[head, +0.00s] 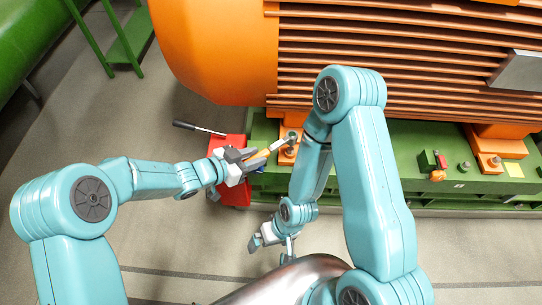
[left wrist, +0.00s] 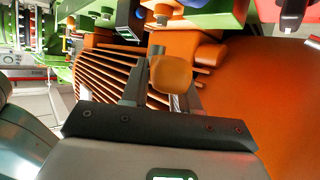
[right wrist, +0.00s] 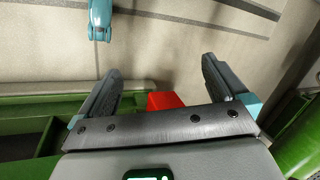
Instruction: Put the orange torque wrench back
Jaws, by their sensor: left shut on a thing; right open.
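The orange torque wrench (head: 262,154) is in my left gripper (head: 241,161), which is shut on its handle. Its pale shaft points up and right, and its far end appears at the bolt on the motor's orange foot (head: 287,153); I cannot tell whether they touch. In the left wrist view the rounded orange handle (left wrist: 171,75) sits between the fingers and hides most of the shaft. My right gripper (head: 270,236) is open and empty, low in front of the green base; its spread fingers show in the right wrist view (right wrist: 160,85).
A red cart (head: 236,192) stands behind and below my left gripper, partly hidden. A black-handled bar (head: 198,128) sticks out at its upper left. The finned orange motor (head: 390,55) rests on a green base (head: 390,165). A green step frame (head: 125,45) stands upper left.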

